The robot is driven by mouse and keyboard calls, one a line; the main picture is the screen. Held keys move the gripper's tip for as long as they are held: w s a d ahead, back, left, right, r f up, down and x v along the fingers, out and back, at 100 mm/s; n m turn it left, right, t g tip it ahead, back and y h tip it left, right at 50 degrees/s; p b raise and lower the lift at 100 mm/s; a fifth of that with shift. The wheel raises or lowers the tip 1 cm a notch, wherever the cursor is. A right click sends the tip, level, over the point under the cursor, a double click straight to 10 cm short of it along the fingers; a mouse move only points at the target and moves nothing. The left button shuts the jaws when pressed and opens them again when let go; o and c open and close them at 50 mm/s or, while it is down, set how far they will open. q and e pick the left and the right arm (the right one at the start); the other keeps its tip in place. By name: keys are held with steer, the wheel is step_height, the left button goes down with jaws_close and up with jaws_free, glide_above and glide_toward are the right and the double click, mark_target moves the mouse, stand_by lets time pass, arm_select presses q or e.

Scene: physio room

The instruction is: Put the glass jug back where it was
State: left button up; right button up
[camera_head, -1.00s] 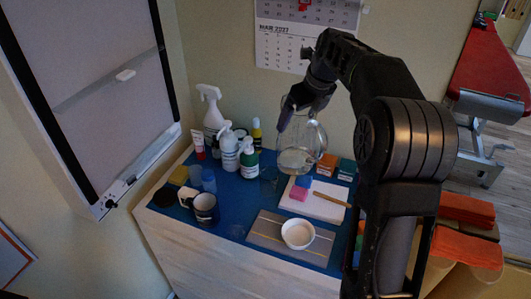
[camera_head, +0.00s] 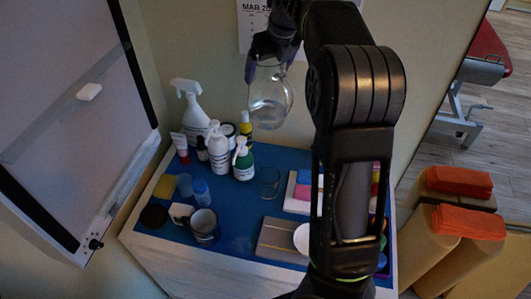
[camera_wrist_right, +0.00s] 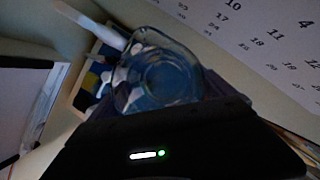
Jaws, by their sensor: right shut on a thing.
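The clear glass jug (camera_head: 270,98) hangs in the air above the back of the blue-topped cabinet, with a little clear liquid low in it. My right gripper (camera_head: 264,58) is shut on the jug near its top. In the right wrist view the jug (camera_wrist_right: 160,72) fills the space beyond the gripper, and its rounded body shows from above. A small clear glass (camera_head: 270,182) stands on the blue top below the jug. My left gripper is not in view.
Spray and pump bottles (camera_head: 219,148) stand at the back left of the blue top (camera_head: 240,213). A dark mug (camera_head: 203,226) and blue cups are at the front left. A white bowl (camera_head: 302,238) on a grey mat and a white tray are partly hidden by my right arm.

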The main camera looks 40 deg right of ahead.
mark_target(279, 95)
step_height(279, 95, down, 13)
steer(key=shift+w+f, duration=0.15)
stand_by(0.4)
steer(key=shift+f, duration=0.1)
steer(key=shift+f, duration=2.15)
steer(key=o, duration=1.8)
steer(key=shift+f, duration=0.2)
steer(key=shift+c, duration=0.2)
steer(key=shift+s+a+r, duration=0.1)
steer(key=shift+s+r, duration=0.1)
steer(key=shift+r, duration=0.35)
steer(key=p+v, duration=0.1)
steer(key=v, duration=1)
steer(key=shift+s, duration=0.15)
